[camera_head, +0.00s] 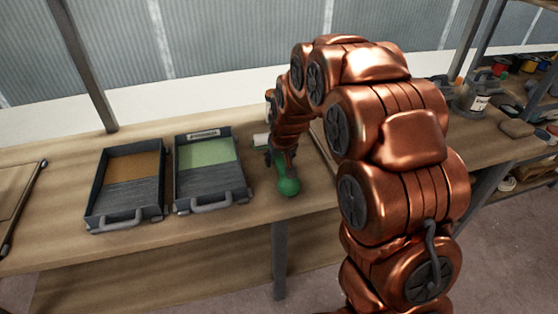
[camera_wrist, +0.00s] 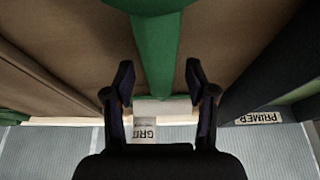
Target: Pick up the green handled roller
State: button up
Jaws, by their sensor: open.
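The roller lies on the wooden workbench, with its green handle (camera_head: 288,186) towards the front edge and its pale roller head (camera_head: 261,140) towards the back. In the wrist view the green handle (camera_wrist: 156,45) runs down the middle, and the pale head (camera_wrist: 165,107) lies across beyond the fingers. My gripper (camera_wrist: 159,75) is open, with one finger on each side of the narrow part of the handle. I see gaps between the handle and both fingers, and I cannot tell their height above it. In the head view my arm hides part of the roller.
A dark tray with green inside (camera_head: 208,155) stands close left of the roller, and a tray with brown inside (camera_head: 133,168) stands further left. A PRIMER label (camera_wrist: 258,118) and a partly hidden GRIT label (camera_wrist: 145,134) show. Cans and tools (camera_head: 478,95) stand at right.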

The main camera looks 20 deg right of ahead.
jog(key=shift+c, duration=0.2)
grip_shut()
dwell(0.6)
